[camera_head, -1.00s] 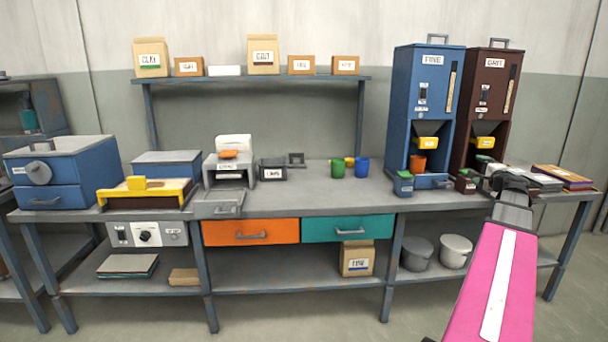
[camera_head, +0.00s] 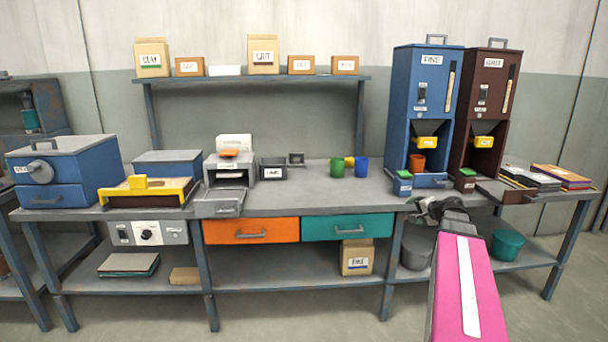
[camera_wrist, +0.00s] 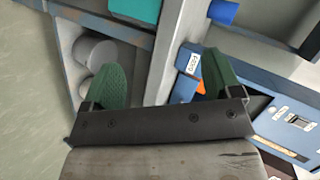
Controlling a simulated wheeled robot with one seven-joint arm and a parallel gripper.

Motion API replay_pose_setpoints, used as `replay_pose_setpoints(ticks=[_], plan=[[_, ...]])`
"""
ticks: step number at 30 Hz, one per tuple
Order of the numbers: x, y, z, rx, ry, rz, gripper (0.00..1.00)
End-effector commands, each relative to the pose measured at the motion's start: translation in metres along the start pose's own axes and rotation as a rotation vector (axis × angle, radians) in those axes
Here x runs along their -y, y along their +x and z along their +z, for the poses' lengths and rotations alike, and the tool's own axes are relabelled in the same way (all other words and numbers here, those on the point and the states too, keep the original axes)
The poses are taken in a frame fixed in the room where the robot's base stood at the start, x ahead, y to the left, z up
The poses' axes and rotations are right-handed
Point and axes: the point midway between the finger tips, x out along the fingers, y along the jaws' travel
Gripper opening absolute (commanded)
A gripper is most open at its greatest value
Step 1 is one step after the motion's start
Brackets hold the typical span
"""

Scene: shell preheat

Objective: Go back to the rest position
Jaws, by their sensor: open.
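My gripper (camera_head: 430,208) is at the bench's front edge, right of the teal drawer, in the head view. My pink arm link rises behind it from the bottom right. In the wrist view the two green fingers stand wide apart with nothing between them, so the gripper (camera_wrist: 163,80) is open and empty. The fingers overlap the bench edge and lower shelf in that view; I cannot tell the exact gap.
The blue FINE dispenser (camera_head: 423,90) and brown dispenser (camera_head: 487,90) stand at the bench's right end. Below are a grey pot (camera_head: 415,252) and teal pot (camera_head: 507,245).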

Motion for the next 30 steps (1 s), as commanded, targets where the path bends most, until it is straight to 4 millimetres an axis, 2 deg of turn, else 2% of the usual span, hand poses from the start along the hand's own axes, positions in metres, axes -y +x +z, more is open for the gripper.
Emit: replay_pose_setpoints(ticks=[1,6,10,15,18,21,25,30], plan=[[-0.009,0.013,0.035,0.056,-0.044,0.052,0.84],[-0.043,0.043,0.128,0.231,-0.209,0.239,0.84],[-0.072,0.052,0.194,0.360,-0.342,0.382,0.84],[-0.109,0.049,0.269,0.519,-0.527,0.568,0.84],[-0.128,0.041,0.303,0.597,-0.629,0.669,0.84],[-0.141,0.033,0.327,0.656,-0.715,0.752,0.84],[-0.152,0.025,0.343,0.701,-0.786,0.820,0.84],[-0.157,0.022,0.348,0.716,-0.815,0.849,0.84]])
